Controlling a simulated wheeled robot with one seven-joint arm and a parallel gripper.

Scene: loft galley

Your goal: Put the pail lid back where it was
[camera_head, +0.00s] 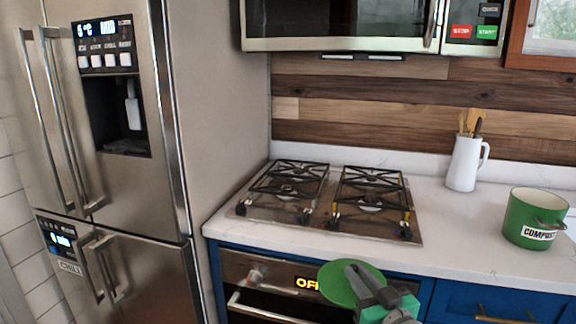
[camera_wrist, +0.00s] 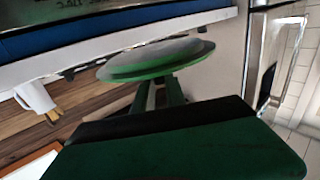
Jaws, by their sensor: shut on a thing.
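The green pail lid (camera_head: 338,284) is a round disc held in front of the oven, below the counter's front edge. My gripper (camera_head: 362,286) is shut on it. In the wrist view the lid (camera_wrist: 155,60) sits at the tips of my gripper's fingers (camera_wrist: 160,92), its edge seen from the side. The exact grip point on the lid is hidden. The green pail (camera_head: 535,222), labelled COMPOST, stands upright and uncovered on the counter at the right, apart from my gripper.
A gas cooktop (camera_head: 330,203) lies left of the pail. A white pitcher with utensils (camera_head: 464,165) stands behind and left of the pail. A microwave (camera_head: 345,25) hangs above. A steel fridge (camera_head: 110,130) is at left. Counter between cooktop and pail is clear.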

